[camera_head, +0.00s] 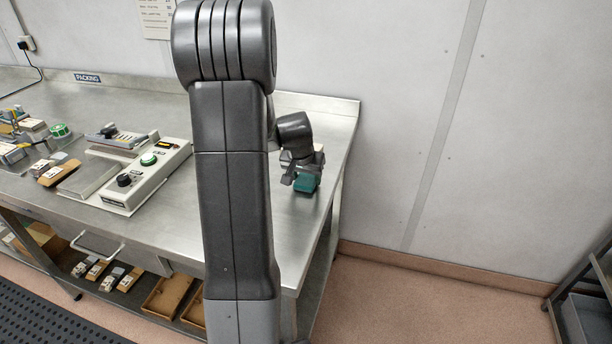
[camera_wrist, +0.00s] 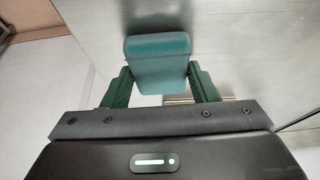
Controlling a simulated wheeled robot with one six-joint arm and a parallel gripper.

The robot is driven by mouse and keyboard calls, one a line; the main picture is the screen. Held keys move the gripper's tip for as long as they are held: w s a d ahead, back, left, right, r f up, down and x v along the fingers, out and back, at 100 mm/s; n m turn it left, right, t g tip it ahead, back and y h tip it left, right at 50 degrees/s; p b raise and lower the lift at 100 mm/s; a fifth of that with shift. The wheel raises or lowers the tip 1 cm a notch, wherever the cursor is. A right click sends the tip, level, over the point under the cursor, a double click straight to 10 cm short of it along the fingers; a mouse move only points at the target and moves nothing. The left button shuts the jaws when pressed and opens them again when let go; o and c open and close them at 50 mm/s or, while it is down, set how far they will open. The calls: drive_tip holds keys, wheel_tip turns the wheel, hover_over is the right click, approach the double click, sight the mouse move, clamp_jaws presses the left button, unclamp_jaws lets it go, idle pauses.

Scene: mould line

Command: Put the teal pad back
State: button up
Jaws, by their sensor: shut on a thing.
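The teal pad (camera_wrist: 157,62) is a small rounded block between the two fingers of my gripper (camera_wrist: 160,92) in the wrist view. My gripper is shut on it, one finger at each side. In the head view the teal pad (camera_head: 306,184) shows below my gripper (camera_head: 304,177), over the right end of the steel bench (camera_head: 318,130). I cannot tell whether the pad touches the bench top. A pale block shows just behind my gripper, mostly hidden by it.
A control box (camera_head: 147,174) with a green button and black knob stands left of my arm, beside several small blocks and a green tape roll (camera_head: 60,130). The bench's right edge is close to my gripper. Wooden trays (camera_head: 167,294) lie on the lower shelf. My arm hides the bench's middle.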

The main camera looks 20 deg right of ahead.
drive_tip(key=shift+f, duration=0.1)
drive_tip(key=shift+f+b, duration=0.15)
drive_tip(key=shift+b, duration=0.15)
drive_tip(key=o, duration=1)
drive_tip(key=shift+r, duration=0.2)
drive_tip(key=shift+r, duration=0.5)
drive_tip(key=v, duration=1.1)
drive_tip(key=shift+s+r, duration=0.1)
